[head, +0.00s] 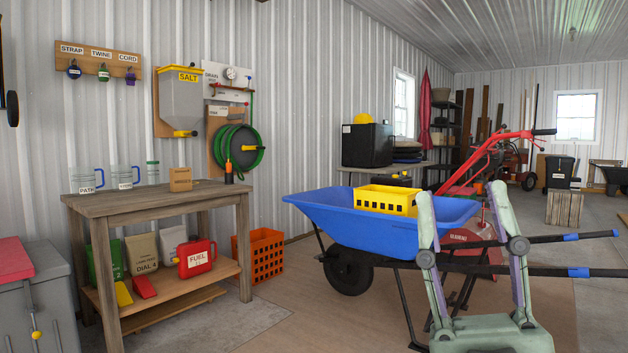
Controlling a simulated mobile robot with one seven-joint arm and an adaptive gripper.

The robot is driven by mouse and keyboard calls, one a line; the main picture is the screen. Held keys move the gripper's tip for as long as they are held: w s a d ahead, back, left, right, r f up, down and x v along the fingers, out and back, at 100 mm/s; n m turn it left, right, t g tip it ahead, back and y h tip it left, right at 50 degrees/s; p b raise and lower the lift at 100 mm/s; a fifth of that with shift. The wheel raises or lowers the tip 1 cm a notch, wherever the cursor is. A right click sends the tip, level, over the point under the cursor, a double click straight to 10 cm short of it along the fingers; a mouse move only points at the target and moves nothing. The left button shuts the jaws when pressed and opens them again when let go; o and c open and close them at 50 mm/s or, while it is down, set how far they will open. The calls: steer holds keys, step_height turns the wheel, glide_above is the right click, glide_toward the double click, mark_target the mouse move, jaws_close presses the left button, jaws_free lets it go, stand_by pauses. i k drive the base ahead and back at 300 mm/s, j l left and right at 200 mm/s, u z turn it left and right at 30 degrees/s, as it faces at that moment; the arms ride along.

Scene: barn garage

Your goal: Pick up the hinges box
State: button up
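The hinges box (181,181) is a small brown cardboard box with a white label too small to read surely. It stands upright on the wooden workbench (160,199), near the middle back of its top. My gripper (462,193) is at the lower right, its two fingers pointing up and spread wide apart, with nothing between them. It is far to the right of the box, in front of the blue wheelbarrow. The box is not hidden by anything.
Two clear mugs with blue handles (124,177) stand left of the box; a dark bottle with an orange top (228,172) stands right of it. A blue wheelbarrow (330,212) holding a yellow crate (386,200) stands between bench and gripper. Floor before the bench is clear.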

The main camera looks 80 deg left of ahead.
mark_target(181, 178)
steer(key=u, duration=3.45)
